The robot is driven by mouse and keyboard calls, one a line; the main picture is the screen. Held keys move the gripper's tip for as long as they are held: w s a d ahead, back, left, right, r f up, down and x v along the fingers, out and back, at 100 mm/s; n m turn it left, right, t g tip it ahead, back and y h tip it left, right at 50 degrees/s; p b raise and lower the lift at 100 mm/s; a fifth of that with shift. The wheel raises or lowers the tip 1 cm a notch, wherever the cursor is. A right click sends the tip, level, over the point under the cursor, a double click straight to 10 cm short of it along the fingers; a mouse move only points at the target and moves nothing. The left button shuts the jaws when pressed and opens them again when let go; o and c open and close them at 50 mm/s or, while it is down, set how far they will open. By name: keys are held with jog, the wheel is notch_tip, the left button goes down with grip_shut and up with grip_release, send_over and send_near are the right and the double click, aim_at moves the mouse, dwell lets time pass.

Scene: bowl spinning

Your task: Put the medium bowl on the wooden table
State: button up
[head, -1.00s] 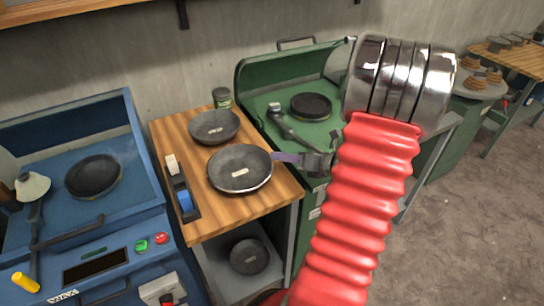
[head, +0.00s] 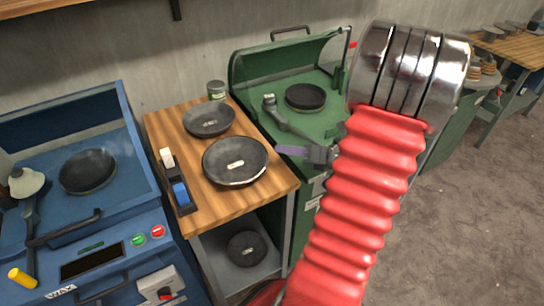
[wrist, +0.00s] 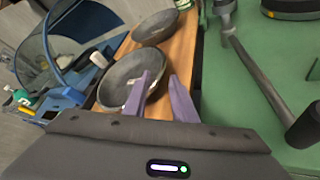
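Two dark grey bowls stand upright on the wooden table (head: 262,192). The nearer bowl (head: 235,161) looks wider than the bowl behind it (head: 209,120); I cannot tell surely which is medium. The nearer bowl also shows in the wrist view (wrist: 120,78), just beyond my fingers. A third, smaller-looking dark bowl (head: 246,248) sits on the shelf below. My gripper (head: 279,150) is just right of the nearer bowl, with a small gap between.
A blue spinning machine (head: 85,220) stands at the left and a green one (head: 300,75) at the right of the table. A dispenser with a blue part (head: 180,190) lies on the table's left edge. A small can (head: 216,90) stands at the back.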

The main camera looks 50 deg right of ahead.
jog(key=shift+a, duration=0.1)
jog(key=w+a+r+n+g+y, duration=0.1)
jog(key=a+n, duration=0.1)
jog(key=a, duration=0.2)
jog(key=w+a+r+n+g+y, duration=0.1)
jog(key=a+n, duration=0.2)
jog(key=a, duration=0.1)
jog(key=w+a+r+n+g+y, duration=0.1)
jog(key=a+n, duration=0.2)
jog(key=a, duration=0.1)
jog(key=shift+r, duration=0.1)
jog(key=s+a+r+n+g, duration=0.25)
jog(key=a+n+g, duration=0.25)
jog(key=a+n, duration=0.7)
jog(key=s+a+r+n+h, duration=0.2)
jog(key=s+a+r+n, duration=0.2)
jog(key=n, duration=0.6)
jog(key=s+a+r+n+h, duration=0.3)
jog(key=a+n, duration=0.4)
jog(key=n, duration=0.4)
jog(key=shift+s+r, duration=0.35)
